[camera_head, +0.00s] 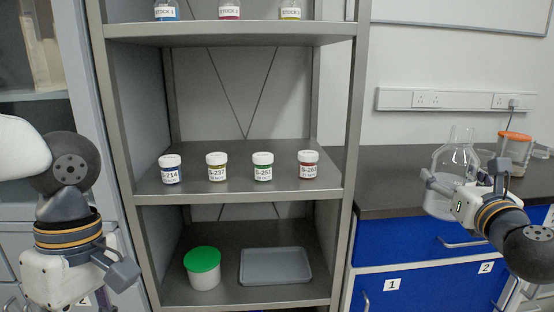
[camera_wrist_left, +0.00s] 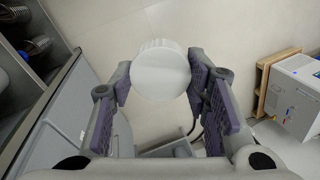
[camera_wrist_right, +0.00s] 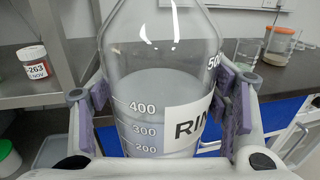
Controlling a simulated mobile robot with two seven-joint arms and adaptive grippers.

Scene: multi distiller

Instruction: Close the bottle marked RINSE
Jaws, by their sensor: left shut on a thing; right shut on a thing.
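The RINSE bottle (camera_head: 458,160) is clear glass with a narrow neck, at the right in the head view, by the counter. In the right wrist view the bottle (camera_wrist_right: 150,65) shows volume marks and a white label partly reading "RIN"; its mouth is cut off there. My right gripper (camera_wrist_right: 165,100) is shut around its body, one finger on each side. A white ribbed screw cap (camera_wrist_left: 161,68) shows in the left wrist view. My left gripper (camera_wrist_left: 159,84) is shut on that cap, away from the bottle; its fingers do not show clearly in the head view.
An orange-topped beaker (camera_head: 514,150) stands on the dark counter (camera_head: 385,203) behind the bottle. A grey shelf unit (camera_head: 235,185) holds several labelled jars, a green-lidded tub (camera_head: 202,266) and a grey tray (camera_head: 275,267). Its right post stands between my two arms.

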